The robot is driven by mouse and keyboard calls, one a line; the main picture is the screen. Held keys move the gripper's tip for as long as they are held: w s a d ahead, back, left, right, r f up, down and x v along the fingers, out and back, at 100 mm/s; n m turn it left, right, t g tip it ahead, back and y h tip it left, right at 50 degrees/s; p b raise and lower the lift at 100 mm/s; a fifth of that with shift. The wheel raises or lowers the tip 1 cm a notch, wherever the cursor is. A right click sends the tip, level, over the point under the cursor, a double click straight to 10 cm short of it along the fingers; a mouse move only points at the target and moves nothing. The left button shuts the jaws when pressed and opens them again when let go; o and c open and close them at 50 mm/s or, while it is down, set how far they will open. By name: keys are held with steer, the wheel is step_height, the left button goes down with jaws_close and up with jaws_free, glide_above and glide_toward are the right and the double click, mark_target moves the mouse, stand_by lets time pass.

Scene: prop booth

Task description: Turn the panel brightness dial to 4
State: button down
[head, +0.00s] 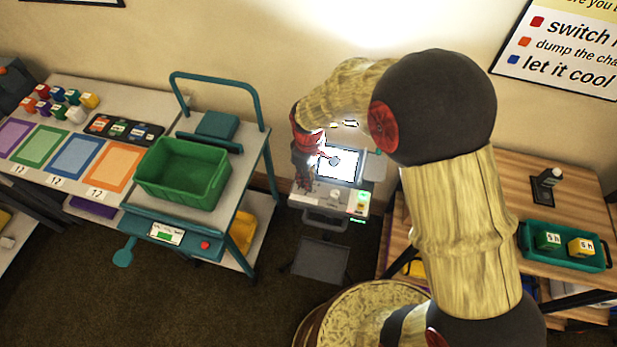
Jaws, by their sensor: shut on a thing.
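A small station with a bright white light panel (343,165) stands against the back wall. A grey control strip runs along its front, with a small green-lit display (361,201) at its right end. The dial's scale and setting cannot be read from here. A small dark object with a reddish handle lies over the lit panel's left part.
To the left, a cart holds a green bin (183,172) beside a table with coloured mats and small blocks. To the right, a wooden table (515,190) holds a teal tray (566,262) with two boxes. A grey pedal or step (320,260) sits below the station.

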stand_by(0.3)
steer(key=c, duration=1.6)
jaws_free()
steer(key=shift+r, duration=3.95)
